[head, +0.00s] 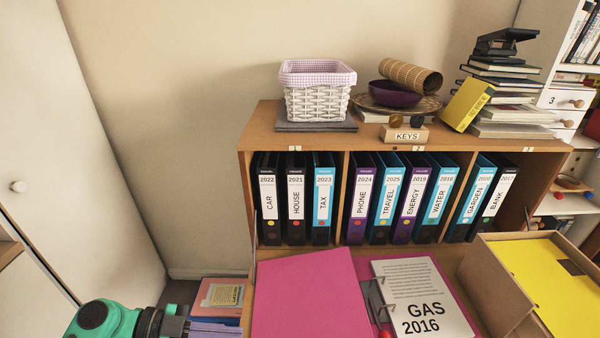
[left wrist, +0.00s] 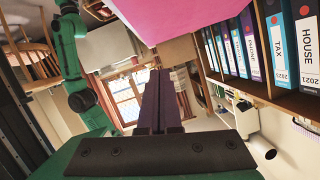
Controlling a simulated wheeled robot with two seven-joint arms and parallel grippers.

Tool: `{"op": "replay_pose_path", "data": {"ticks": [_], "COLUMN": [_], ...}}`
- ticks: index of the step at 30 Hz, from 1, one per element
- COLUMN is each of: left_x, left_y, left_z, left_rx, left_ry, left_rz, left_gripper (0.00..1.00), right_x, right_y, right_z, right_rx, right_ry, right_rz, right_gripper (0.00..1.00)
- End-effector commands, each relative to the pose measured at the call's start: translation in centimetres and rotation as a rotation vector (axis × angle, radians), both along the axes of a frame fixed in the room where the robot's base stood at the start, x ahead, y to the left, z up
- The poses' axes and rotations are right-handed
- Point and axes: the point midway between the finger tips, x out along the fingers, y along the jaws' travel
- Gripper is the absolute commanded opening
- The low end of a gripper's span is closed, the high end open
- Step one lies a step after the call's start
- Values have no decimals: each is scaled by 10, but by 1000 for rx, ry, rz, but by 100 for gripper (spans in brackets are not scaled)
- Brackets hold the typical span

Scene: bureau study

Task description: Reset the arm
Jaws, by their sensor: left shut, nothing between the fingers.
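My left arm comes in at the lower left of the head view, green with a dark wrist, low beside the bureau's left side. My left gripper shows in the left wrist view (left wrist: 158,88), its two dark fingers pressed together with nothing between them. My right gripper is not in the head view; a green arm link of mine shows at the left of the left wrist view, without a gripper that I can make out.
The bureau (head: 262,134) holds a row of labelled binders (head: 296,200). An open pink binder (head: 310,295) with GAS 2016 pages (head: 423,295) lies in front, beside a cardboard box (head: 500,285). A white basket (head: 317,100) stands on top. Folders (head: 220,297) are stacked near my left wrist.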

Motion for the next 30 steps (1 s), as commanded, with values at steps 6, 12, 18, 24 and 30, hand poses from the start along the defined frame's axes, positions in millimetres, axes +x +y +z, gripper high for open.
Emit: {"op": "replay_pose_path", "data": {"ticks": [6, 12, 18, 24, 30], "left_x": [12, 27, 32, 1, -83], "left_y": [24, 56, 110, 209, 337], "left_z": [-29, -77, -149, -248, -325], "left_rx": [78, 157, 283, 509, 841], "left_ry": [88, 234, 423, 645, 734], "left_rz": [94, 269, 520, 895, 1284], "left_gripper": [0, 0, 0, 0, 0], "right_x": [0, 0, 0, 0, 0], "right_y": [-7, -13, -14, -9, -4], "right_z": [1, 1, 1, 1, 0], "right_rx": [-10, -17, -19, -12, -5], "right_ry": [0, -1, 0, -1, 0], "right_rz": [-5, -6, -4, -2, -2], "right_gripper": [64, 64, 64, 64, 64]}}
